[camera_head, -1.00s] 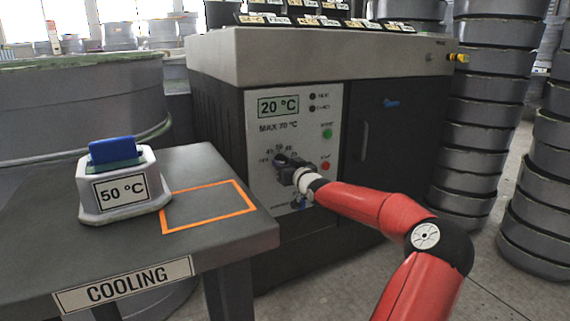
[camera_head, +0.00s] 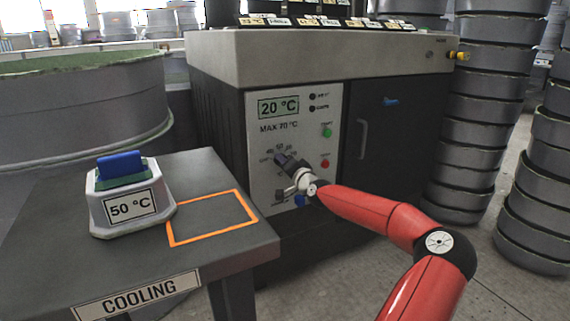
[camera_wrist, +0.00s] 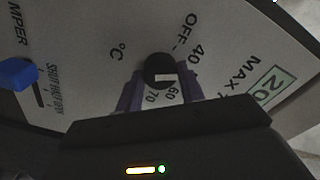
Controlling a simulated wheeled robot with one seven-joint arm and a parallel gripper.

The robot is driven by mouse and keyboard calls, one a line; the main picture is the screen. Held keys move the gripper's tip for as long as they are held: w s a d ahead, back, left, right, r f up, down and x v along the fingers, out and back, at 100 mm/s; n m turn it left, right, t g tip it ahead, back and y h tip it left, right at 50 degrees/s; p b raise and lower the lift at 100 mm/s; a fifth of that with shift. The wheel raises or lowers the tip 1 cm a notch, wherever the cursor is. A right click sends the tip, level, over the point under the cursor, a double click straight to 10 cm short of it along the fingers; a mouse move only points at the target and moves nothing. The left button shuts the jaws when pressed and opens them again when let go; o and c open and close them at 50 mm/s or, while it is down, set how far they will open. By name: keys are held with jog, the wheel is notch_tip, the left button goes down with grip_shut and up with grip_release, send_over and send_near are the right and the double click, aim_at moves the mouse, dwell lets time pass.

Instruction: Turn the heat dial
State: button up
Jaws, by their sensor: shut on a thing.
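The heat dial is a black round knob with a white mark, clear in the wrist view (camera_wrist: 154,64). It sits on the light panel (camera_head: 262,183) of the dark oven cabinet. Printed figures OFF, 40, 60 and 70 show around it in the wrist view. My gripper (camera_wrist: 160,85) has its two purple fingers on either side of the knob, shut on it. In the head view my gripper (camera_head: 288,165) reaches the panel and partly hides the dial. Which figure the mark points to I cannot tell. The panel display (camera_head: 278,107) reads 20 °C, above MAX 70 °C.
A blue damper slider (camera_wrist: 17,73) is beside the dial. Green (camera_head: 327,131) and red (camera_head: 325,163) buttons are right of it. A table marked COOLING (camera_head: 60,250) holds a white block labelled 50 °C (camera_head: 108,212) beside an orange outline. Grey round moulds (camera_head: 480,115) are stacked at right.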

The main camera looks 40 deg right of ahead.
jog(key=m+b, duration=0.1)
jog(key=m, duration=0.4)
jog(key=shift+d, duration=0.1)
dwell(0.4)
jog(key=o, duration=1)
jog(key=v, duration=0.8)
